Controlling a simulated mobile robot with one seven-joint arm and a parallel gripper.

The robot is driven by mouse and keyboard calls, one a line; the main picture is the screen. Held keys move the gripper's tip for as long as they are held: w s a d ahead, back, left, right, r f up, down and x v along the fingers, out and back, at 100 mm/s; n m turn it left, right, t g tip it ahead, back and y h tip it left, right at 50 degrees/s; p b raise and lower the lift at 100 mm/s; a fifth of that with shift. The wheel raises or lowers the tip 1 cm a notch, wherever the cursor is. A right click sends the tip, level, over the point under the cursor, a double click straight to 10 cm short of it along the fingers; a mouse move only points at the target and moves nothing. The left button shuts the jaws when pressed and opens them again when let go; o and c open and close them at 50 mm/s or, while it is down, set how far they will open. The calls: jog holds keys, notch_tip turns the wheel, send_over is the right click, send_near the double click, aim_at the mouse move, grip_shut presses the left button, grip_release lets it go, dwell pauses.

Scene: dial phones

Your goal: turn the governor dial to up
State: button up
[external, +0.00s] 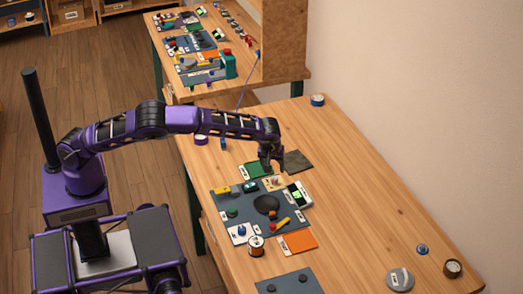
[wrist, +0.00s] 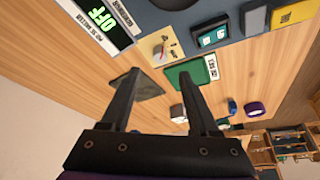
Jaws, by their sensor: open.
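The governor display (wrist: 98,18) is a white box with a dark screen and green letters that seem to read OFF; in the external view the box (external: 298,194) stands at the right edge of the panel. Beside it is a beige plate (wrist: 150,49) with a small knob and red pointer (wrist: 159,52), likely the governor dial; its setting is too small to read. It also shows in the external view (external: 273,182). My gripper (wrist: 158,76) is open and empty above the table, just beyond the beige plate; in the external view it points down (external: 271,166).
A green plate (wrist: 203,72) and a dark square plate (wrist: 148,85) lie beneath my fingers. The blue-grey panel (external: 236,215) carries a black round dial (external: 266,204) and several switches. An orange plate (external: 300,242) lies nearer. The table's right side is mostly clear.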

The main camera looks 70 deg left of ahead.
jog(key=v, duration=0.9)
jog(key=shift+r, duration=0.2)
